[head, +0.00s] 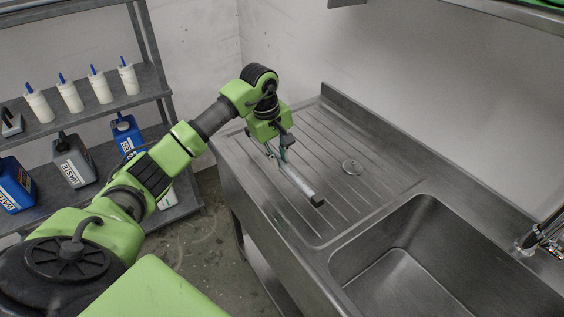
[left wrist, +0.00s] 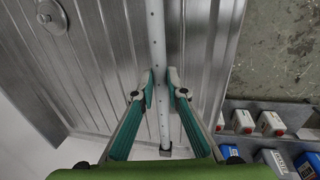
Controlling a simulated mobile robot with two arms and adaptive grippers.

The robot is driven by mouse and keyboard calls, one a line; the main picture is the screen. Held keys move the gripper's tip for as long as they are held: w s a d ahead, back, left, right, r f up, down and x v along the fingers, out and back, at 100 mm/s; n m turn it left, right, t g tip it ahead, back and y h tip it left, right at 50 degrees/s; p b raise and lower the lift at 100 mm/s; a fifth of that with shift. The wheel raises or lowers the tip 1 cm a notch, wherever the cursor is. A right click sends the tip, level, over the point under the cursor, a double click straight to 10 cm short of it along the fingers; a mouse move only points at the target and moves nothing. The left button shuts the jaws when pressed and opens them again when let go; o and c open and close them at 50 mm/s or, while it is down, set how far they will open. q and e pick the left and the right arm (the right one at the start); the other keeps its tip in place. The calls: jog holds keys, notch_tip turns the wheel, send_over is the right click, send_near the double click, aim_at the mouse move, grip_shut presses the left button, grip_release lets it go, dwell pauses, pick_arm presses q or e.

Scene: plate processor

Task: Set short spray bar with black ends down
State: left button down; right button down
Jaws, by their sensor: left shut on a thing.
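The short spray bar (head: 300,183) is a thin pale metal bar with a black end cap at its near end. My left gripper (head: 283,153) is shut on it, pointing down over the ridged metal drainboard (head: 237,170). In the left wrist view the bar (left wrist: 156,35) runs upright through the picture between the teal-padded fingers of the left gripper (left wrist: 162,85). The bar lies nearly level, low over the drainboard; I cannot tell whether it touches the surface. The far end is partly hidden by the gripper in the head view. My right gripper is not in view.
A shelf (head: 95,121) with bottles and jugs stands left. The drainboard around the bar is clear.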

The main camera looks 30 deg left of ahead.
aim_at(282, 176)
pick_arm(q)
jog(key=shift+w+f, duration=0.7)
jog(key=shift+f, duration=0.1)
notch_tip(282, 176, down, 3)
jog(key=shift+r+p, duration=0.1)
jog(key=shift+p, duration=1)
jog(key=shift+w+f, duration=0.1)
jog(key=shift+f, duration=0.1)
jog(key=shift+f, duration=0.1)
jog(key=shift+f+b, duration=0.15)
jog(key=shift+b, duration=0.2)
jog(key=c, duration=2)
grip_release()
